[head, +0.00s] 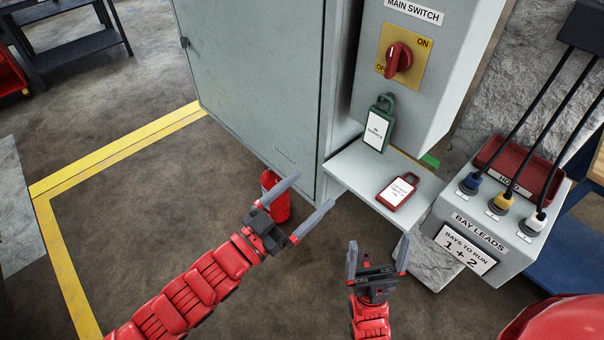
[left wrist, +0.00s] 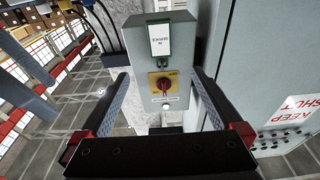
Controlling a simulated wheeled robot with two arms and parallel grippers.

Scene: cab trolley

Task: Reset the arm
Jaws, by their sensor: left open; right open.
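My left arm reaches in from the left in the head view. Its gripper (head: 313,192) is open and empty, in front of the grey cabinet's lower corner. My right gripper (head: 378,246) is also open and empty, below the shelf. In the left wrist view the open fingers of the left gripper (left wrist: 162,88) frame the switch box (left wrist: 184,62) beyond them, with nothing between them. The red main switch (head: 398,60) has its handle between the ON and OFF marks; I cannot tell its exact setting.
A green tag (head: 379,124) hangs under the switch. A red tag (head: 397,191) lies on the shelf (head: 347,173). A red cylinder (head: 275,198) stands behind the left gripper. The bay leads box (head: 478,238) with three cables is at right. Floor at lower left is clear.

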